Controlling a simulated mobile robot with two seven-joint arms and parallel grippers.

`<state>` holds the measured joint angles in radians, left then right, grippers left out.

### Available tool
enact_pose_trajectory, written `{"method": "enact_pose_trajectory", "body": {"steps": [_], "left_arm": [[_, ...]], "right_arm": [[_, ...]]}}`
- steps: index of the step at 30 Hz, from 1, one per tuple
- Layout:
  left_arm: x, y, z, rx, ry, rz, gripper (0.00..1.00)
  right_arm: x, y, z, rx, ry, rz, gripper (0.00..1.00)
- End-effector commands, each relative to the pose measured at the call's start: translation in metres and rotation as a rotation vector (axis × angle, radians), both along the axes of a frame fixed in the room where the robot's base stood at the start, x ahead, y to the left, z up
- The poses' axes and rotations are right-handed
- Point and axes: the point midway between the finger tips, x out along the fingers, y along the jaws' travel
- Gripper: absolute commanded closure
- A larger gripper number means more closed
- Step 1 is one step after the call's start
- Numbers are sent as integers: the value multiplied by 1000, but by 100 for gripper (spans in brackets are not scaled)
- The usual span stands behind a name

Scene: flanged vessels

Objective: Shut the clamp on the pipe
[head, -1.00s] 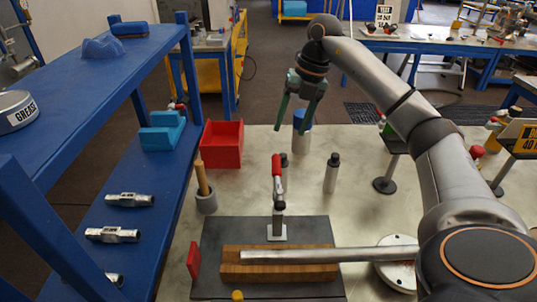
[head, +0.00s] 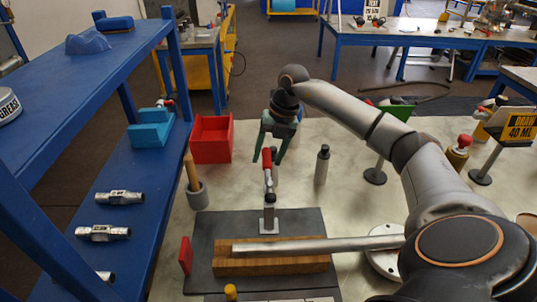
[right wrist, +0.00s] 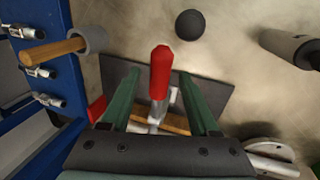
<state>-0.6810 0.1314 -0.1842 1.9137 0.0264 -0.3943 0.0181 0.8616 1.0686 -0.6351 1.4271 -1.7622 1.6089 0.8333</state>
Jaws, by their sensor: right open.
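The toggle clamp has a red handle (head: 267,168) that stands upright above a metal base (head: 269,216) on a dark plate. The grey pipe (head: 310,246) lies across a wooden block (head: 225,262) just in front of the clamp. My right gripper (head: 269,160) is open at the height of the red handle, pointing down. In the right wrist view the handle (right wrist: 159,72) shows between the two green fingers, with a gap on each side. The clamp's lower part is mostly hidden there. My left gripper is not in view.
A blue shelf (head: 150,210) with metal fittings rises on the left. A red block (head: 185,256) is at the plate's left edge.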

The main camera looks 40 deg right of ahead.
Motion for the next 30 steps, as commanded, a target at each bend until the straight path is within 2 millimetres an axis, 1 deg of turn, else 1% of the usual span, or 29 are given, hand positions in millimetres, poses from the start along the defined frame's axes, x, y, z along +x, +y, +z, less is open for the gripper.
{"method": "enact_pose_trajectory", "body": {"steps": [2, 18, 30], "left_arm": [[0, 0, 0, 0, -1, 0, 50], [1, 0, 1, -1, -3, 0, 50], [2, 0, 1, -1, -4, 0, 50]], "right_arm": [[0, 0, 0, 0, 0, 0, 38], [0, 0, 0, 0, 0, 0, 99], [0, 0, 1, 0, 0, 0, 100]]}}
